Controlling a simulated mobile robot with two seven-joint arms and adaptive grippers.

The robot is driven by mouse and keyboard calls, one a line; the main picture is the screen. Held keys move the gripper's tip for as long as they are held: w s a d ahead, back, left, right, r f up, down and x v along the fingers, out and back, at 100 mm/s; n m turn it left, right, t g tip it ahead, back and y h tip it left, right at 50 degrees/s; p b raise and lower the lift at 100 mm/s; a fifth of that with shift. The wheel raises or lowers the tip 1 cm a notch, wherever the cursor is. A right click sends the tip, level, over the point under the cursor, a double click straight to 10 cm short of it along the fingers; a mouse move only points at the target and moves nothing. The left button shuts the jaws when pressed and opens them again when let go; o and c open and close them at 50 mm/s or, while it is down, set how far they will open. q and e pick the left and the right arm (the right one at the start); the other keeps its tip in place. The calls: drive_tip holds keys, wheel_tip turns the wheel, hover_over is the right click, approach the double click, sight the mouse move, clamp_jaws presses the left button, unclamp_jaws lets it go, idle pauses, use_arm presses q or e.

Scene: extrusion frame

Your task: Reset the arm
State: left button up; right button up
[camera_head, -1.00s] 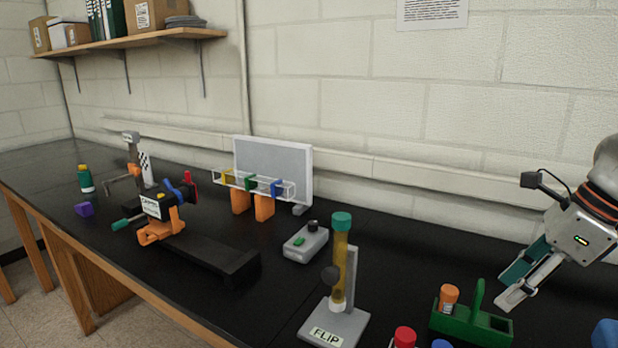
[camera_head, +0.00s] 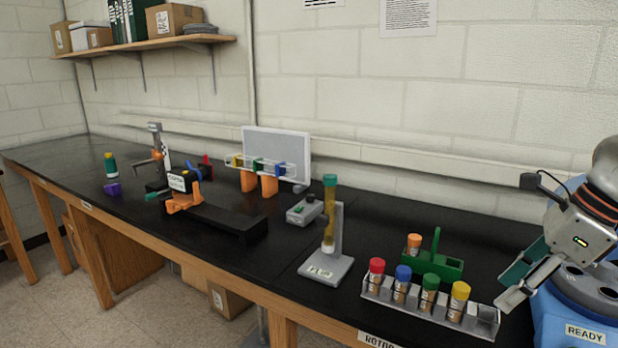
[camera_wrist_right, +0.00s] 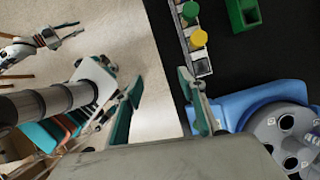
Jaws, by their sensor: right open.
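My right gripper (camera_head: 506,290) is at the right edge of the head view, above the bench's front right part. Its fingers are apart with nothing between them, and the right wrist view also shows the open fingers (camera_wrist_right: 160,90). It hangs beside the blue machine labelled READY (camera_head: 583,318) and right of the grey rack (camera_head: 427,317) of capped tubes. In the right wrist view, another gripper (camera_wrist_right: 55,38), apparently my left one, shows small at the upper left. Its finger opening is unclear. The head view does not show it.
Floor shows below the bench's front edge.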

drive_tip(key=a+f+m+t+y, duration=0.1)
drive_tip(key=a+f+m+y, duration=0.15)
drive_tip(key=a+y, duration=0.5)
drive_tip(key=s+a+f+m+y, duration=0.1)
drive_tip(key=a+m+y, duration=0.3)
drive_tip(key=a, duration=0.7)
drive_tip(key=a+f+m+t+y, duration=0.1)
drive_tip(key=a+m+y, duration=0.35)
drive_tip(key=a, duration=0.45)
drive_tip(key=w+d+f+m+t+h, duration=0.2)
drive_tip(key=d+f+m+t+h, duration=0.3)
drive_tip(key=f+m, duration=0.55)
drive_tip(key=w+d+f+m+t+h, duration=0.1)
drive_tip(key=d+f+m+t+h, duration=0.3)
drive_tip(key=f+m+t+h, duration=0.45)
drive_tip(key=s+d+f+m+g+h, duration=0.1)
drive_tip(key=s+f+m+g, duration=0.2)
drive_tip(key=s+f+m, duration=0.3)
drive_tip(key=s+d+f+m+g+h, duration=0.2)
drive_tip(key=s+f+m+g, duration=0.2)
drive_tip(key=f, duration=1.1)
drive_tip(key=s+m, duration=0.2)
drive_tip(key=s, duration=0.2)
drive_tip(key=shift+s+d+f, duration=0.2)
drive_tip(key=shift+d+f, duration=0.1)
drive_tip(key=shift+g, duration=0.25)
drive_tip(key=c, duration=0.4)
drive_tip(key=shift+o, duration=0.2)
drive_tip(key=shift+d+h, duration=0.15)
drive_tip(key=shift+h, duration=0.1)
